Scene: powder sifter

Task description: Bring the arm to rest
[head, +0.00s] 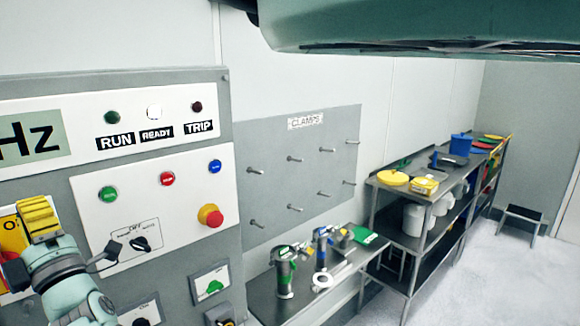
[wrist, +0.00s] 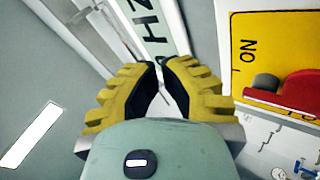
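My gripper (head: 38,215), with ribbed yellow fingers, is at the lower left of the head view, in front of the grey control panel (head: 85,180). In the wrist view my gripper (wrist: 161,68) has its fingertips close together, with a thin gap between the dark pads and nothing seen held. It is beside the yellow switch plate (wrist: 248,52), apart from its red handle (wrist: 305,92) as far as I can tell. In the head view the gripper partly hides the plate (head: 8,222).
The panel has a red mushroom button (head: 210,215), several push buttons and a lit white READY lamp (head: 154,112). To the right are a pegboard marked CLAMPS (head: 330,190), a bench (head: 312,297) with equipment, and loaded shelves (head: 400,238). The floor at right (head: 500,275) is mostly clear.

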